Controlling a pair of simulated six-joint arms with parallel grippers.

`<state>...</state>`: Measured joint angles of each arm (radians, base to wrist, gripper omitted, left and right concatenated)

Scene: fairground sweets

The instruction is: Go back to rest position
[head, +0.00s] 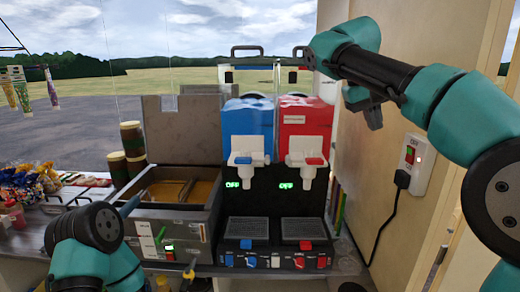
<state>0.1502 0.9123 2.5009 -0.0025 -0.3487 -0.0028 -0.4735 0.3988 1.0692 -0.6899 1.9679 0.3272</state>
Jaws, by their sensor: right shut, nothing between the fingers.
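My right arm comes in from the right, and my right gripper (373,116) is raised beside the wall, right of the drink machine. It is shut and empty, touching nothing that I can see. My left arm shows at the lower left in front of the grey fryer box, but its gripper is out of view. The two-tank slush machine has a blue tank (248,120) and a red tank (304,118). Each has a white tap, and both green displays read OFF.
A grey fryer box (180,222) with its lid (182,130) up stands left of the machine. A wall switch (411,163) with a plugged black cord (387,215) is at right. Wrapped sweets (30,178) lie at far left. A window is behind.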

